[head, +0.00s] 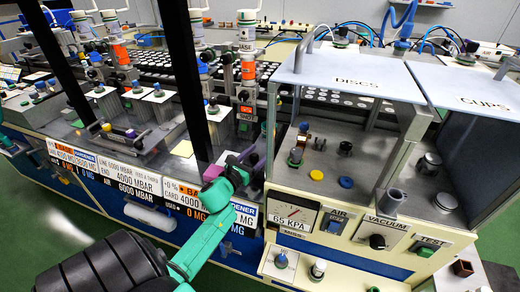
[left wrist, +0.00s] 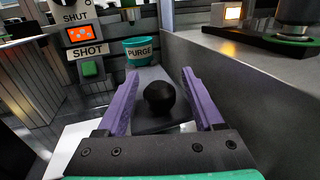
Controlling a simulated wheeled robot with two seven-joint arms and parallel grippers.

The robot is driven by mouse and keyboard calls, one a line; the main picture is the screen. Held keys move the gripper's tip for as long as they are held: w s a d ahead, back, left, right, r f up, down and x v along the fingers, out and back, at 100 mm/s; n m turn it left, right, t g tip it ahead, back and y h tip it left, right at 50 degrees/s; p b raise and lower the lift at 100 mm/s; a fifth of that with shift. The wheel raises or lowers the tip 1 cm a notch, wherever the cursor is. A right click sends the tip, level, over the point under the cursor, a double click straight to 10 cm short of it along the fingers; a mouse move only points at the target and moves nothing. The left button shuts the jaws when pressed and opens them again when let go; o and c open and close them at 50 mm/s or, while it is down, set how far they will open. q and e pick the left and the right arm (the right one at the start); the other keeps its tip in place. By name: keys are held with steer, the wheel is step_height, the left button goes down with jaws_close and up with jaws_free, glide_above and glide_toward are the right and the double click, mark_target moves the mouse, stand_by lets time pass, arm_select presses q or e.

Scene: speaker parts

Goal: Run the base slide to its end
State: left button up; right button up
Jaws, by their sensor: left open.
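In the left wrist view a round black knob (left wrist: 159,96) stands on a dark flat bar (left wrist: 152,128), which looks like the slide. My left gripper (left wrist: 160,92) has its two purple fingers apart, one on each side of the knob. Gaps show between the knob and both fingers. In the head view my left gripper (head: 234,162) reaches in at the front of the bench, under a dispenser labelled BASE (head: 246,48). The knob cannot be made out there. My right gripper is not in view.
A teal PURGE cup (left wrist: 139,51) stands just beyond the knob. A SHOT panel with a green button (left wrist: 90,68) is on the left. A grey wall (left wrist: 235,85) runs close along the right finger. A cabinet with a DISCS top (head: 350,80) stands right of my arm.

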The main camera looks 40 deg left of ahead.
arm_select(q)
steer(key=shift+w+a, duration=0.1)
steer(key=shift+w, duration=0.45)
jaws_close()
stand_by(1.0)
